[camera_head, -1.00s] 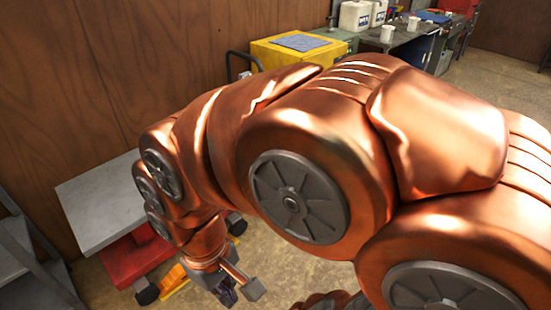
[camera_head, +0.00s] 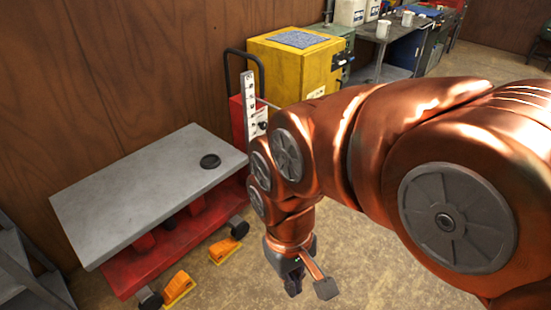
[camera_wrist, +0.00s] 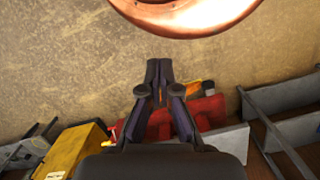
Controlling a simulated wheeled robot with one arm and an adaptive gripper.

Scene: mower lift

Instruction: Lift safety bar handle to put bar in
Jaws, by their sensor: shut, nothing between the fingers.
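The mower lift has a grey flat platform (camera_head: 130,190) over a red base (camera_head: 150,265) at the left of the head view. I cannot make out the safety bar handle for certain. My gripper (camera_head: 292,282) points down to the right of the lift, apart from it. In the wrist view its fingers (camera_wrist: 159,68) are shut and empty.
A yellow cabinet (camera_head: 285,75) stands behind the lift against the wooden wall. A workbench (camera_head: 385,45) with cups and jugs is farther back. Grey shelving (camera_head: 25,270) is at the left edge. The floor right of the pedals is open.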

